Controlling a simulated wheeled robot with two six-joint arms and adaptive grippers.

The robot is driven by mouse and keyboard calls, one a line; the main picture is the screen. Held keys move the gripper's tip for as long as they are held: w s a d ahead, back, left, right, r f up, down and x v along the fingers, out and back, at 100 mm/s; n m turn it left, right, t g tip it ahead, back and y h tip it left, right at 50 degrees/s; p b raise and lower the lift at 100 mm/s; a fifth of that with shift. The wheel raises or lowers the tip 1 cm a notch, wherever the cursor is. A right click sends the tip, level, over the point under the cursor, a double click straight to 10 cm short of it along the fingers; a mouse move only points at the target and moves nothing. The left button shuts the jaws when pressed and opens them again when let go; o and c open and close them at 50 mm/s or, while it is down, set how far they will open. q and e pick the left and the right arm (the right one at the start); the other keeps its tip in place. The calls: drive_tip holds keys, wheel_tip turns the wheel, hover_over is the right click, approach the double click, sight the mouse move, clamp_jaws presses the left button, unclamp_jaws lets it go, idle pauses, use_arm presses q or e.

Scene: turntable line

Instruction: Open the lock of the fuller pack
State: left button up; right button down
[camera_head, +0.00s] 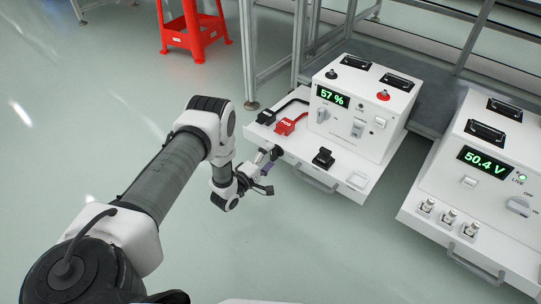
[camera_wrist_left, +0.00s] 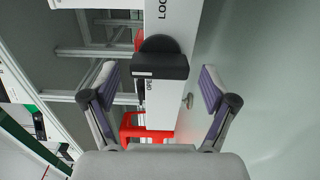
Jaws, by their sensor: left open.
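The left pack (camera_head: 375,118) is a white box with a green display reading 57 %. The right pack (camera_head: 485,150) has a green display reading 50.4 V. In the left wrist view a black handle (camera_wrist_left: 160,65) on a round base shows between my fingers, beside lettering cut off after "LOC". My right gripper is out of view.
A red plug (camera_head: 287,125) marked POS and a black plug (camera_head: 266,117) are on the left pack's ledge. A drawer handle (camera_head: 318,181) sticks out in front. A red stool (camera_head: 194,30) and metal frame posts stand behind. The floor at left is clear.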

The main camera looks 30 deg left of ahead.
use_arm(q)
drive_tip(key=s, duration=1.1)
drive_tip(key=shift+a, duration=0.45)
drive_tip(key=shift+r, duration=0.1)
